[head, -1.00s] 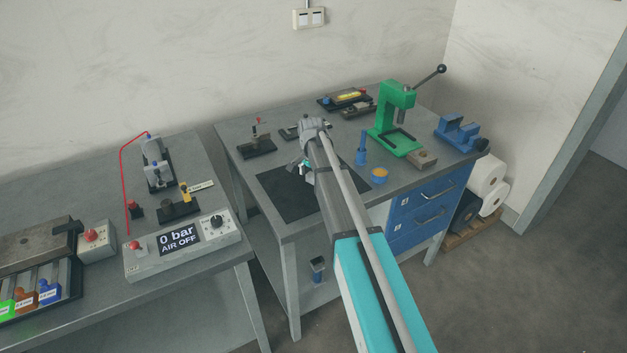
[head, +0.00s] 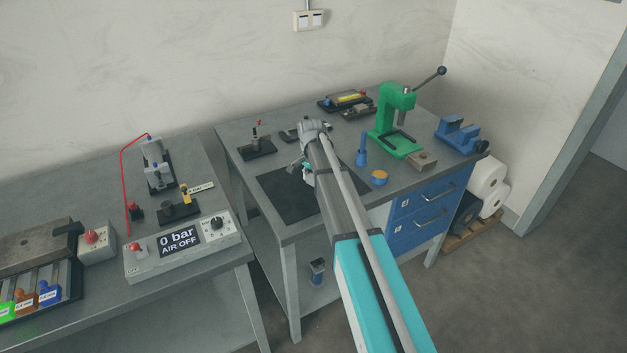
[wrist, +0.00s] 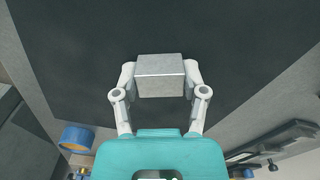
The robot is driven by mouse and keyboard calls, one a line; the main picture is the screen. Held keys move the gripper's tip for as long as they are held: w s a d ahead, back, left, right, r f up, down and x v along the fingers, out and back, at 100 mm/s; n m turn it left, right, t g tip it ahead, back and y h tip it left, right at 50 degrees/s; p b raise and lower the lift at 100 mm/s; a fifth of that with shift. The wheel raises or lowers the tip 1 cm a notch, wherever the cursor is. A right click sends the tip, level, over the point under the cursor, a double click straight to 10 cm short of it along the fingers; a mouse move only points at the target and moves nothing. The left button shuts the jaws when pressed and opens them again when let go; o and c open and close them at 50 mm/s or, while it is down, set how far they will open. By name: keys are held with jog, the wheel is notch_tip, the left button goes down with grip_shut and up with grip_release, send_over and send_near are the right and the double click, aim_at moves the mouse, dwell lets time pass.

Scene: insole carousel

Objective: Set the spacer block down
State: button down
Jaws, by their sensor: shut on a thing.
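The spacer block (wrist: 160,74) is a plain grey metal block, seen in the wrist view between the two fingers of my gripper (wrist: 160,82). The gripper is shut on it. Below and around it in that view is the dark mat (wrist: 80,40). Whether the block touches the mat or hangs above it I cannot tell. The block is not clearly seen there, hidden by my arm.
A blue-and-yellow round piece (head: 380,178) and a blue post (head: 362,150) stand right of my arm. The green press (head: 392,125) and a blue vise (head: 457,132) are further right. A clamp fixture (head: 257,146) stands behind the mat. The mat's left part is clear.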

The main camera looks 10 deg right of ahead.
jog(key=shift+r, duration=0.15)
notch_tip(320, 180, up, 2)
jog(key=p, duration=0.2)
jog(key=shift+r+p, duration=0.1)
jog(key=shift+p, duration=0.2)
jog(key=s+r+p, duration=1)
jog(key=s, duration=0.4)
jog(key=shift+r, duration=0.25)
jog(key=shift+s, duration=0.15)
